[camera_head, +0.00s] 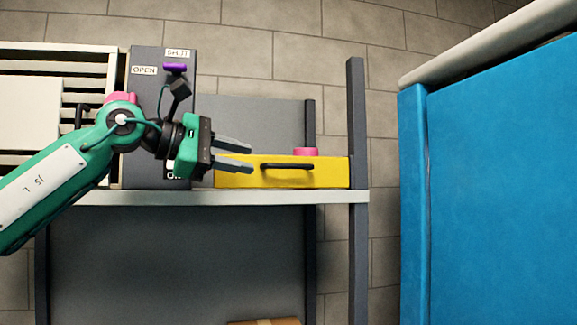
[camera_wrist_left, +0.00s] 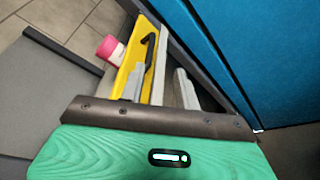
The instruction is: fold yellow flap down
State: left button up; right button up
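The yellow flap (camera_head: 308,176) stands upright along the shelf's front edge and shows a dark bar handle (camera_head: 287,166) on its face. In the left wrist view the yellow flap (camera_wrist_left: 128,68) and its handle (camera_wrist_left: 148,48) lie beyond the fingers. My left gripper (camera_head: 242,157) is over the left end of the flap, with its fingers spread apart and pointing right toward the handle. Nothing shows between the fingers, and they are short of the handle. Whether a finger touches the flap I cannot tell. My right gripper is not in view.
A pink round object (camera_head: 305,152) sits behind the flap. A dark panel (camera_head: 148,100) with OPEN and SHUT labels and a purple lever (camera_head: 175,67) stands left. A dark post (camera_head: 357,120) rises at the flap's right end. A large blue block (camera_head: 500,190) fills the right side.

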aim_at(285, 164)
pick_arm(q)
jog(key=shift+t+y, duration=0.3)
jog(key=shift+y, duration=0.3)
jog(key=p+x, duration=0.2)
jog(key=x, duration=0.1)
jog(key=r+p+x, duration=0.1)
jog(key=p+x, duration=0.1)
jog(key=x, duration=0.2)
jog(key=w+p+x, duration=0.1)
jog(key=p+x, duration=0.2)
jog(key=shift+w+d+r, duration=0.2)
jog(key=shift+r, duration=0.05)
jog(key=shift+w+d+f, duration=0.2)
jog(key=shift+w+d, duration=0.05)
jog(key=shift+d, duration=0.1)
grip_shut()
